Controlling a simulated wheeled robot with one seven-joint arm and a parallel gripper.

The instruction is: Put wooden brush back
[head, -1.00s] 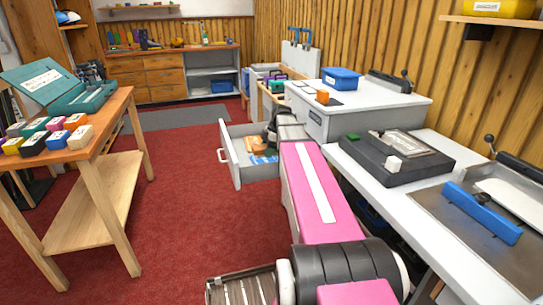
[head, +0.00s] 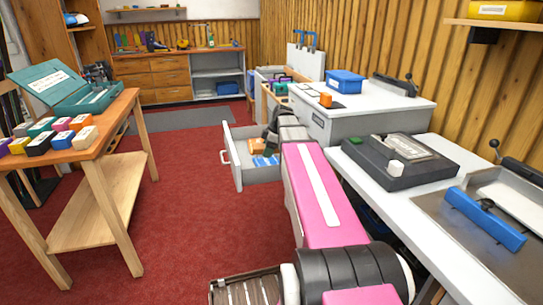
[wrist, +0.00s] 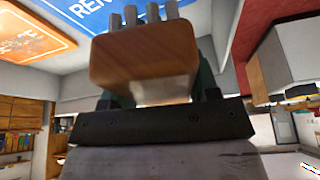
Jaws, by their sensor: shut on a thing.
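The wooden brush (wrist: 145,58), a brown block with rounded corners and grey bristle tufts, fills the upper middle of the wrist view. My gripper (wrist: 160,88) is shut on it, with a dark green finger at each side. In the head view my gripper (head: 271,142) is over the open grey drawer (head: 237,172), and my pink arm hides part of the drawer. A blue card (wrist: 110,10) and an orange card (wrist: 30,38) with white print show past the brush in the wrist view. I cannot tell whether the brush touches the drawer's contents.
The drawer belongs under a white bench; a grey cabinet (head: 335,125) with a blue bin (head: 345,82) stands beside it. A wooden table (head: 110,135) stands left. Red carpet between is clear.

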